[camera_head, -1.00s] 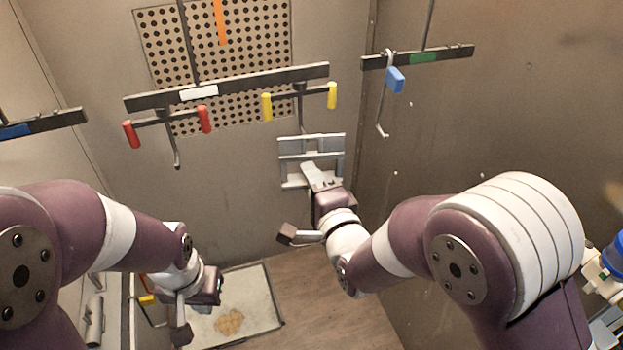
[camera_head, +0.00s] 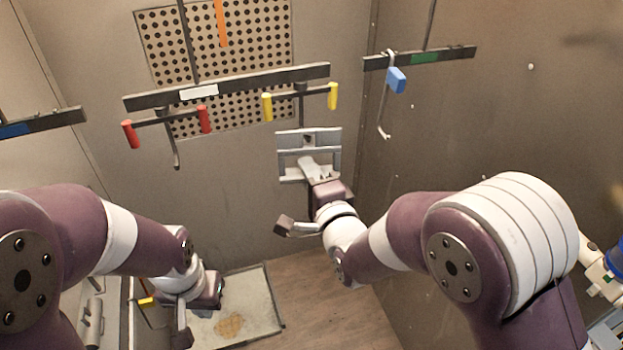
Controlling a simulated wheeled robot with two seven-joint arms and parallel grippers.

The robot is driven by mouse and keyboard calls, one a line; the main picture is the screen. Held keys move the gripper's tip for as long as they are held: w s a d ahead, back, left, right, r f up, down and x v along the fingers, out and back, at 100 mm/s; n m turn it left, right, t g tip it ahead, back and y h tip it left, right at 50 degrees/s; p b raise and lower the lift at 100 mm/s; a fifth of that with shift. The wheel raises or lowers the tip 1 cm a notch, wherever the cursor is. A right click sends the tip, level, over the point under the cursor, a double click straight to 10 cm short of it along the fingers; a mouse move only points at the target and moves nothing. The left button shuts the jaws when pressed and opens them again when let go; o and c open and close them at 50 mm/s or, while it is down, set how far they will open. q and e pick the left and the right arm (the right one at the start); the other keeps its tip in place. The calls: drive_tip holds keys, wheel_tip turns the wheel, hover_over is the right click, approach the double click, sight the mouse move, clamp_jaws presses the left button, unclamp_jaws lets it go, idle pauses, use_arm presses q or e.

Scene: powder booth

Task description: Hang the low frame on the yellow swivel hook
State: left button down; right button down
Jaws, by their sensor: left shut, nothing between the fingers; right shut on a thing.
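The grey metal frame (camera_head: 309,133) is upright in my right gripper (camera_head: 312,172), which is shut on its lower part. The yellow swivel hook (camera_head: 301,93) has two yellow handles and hangs from the dark bar just above the frame. The frame's top covers the hook's lower end, so I cannot tell whether they touch. My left gripper (camera_head: 182,318) is low on the left, shut and empty, over the edge of a pale tray; its fingertips are hard to make out.
The red-handled hook (camera_head: 168,121) hangs left of the yellow one on the same bar (camera_head: 240,84). A hook with a blue handle (camera_head: 396,80) hangs from the right bar. A pale tray (camera_head: 262,300) with a tan patch lies on the floor. The right wall is close to my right arm.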

drive_tip(key=shift+b+x, duration=0.4)
drive_tip(key=shift+x, duration=1)
drive_tip(key=shift+d, duration=0.1)
drive_tip(key=shift+f+b, duration=0.7)
drive_tip(key=shift+b, duration=0.3)
drive_tip(key=c, duration=1)
unclamp_jaws()
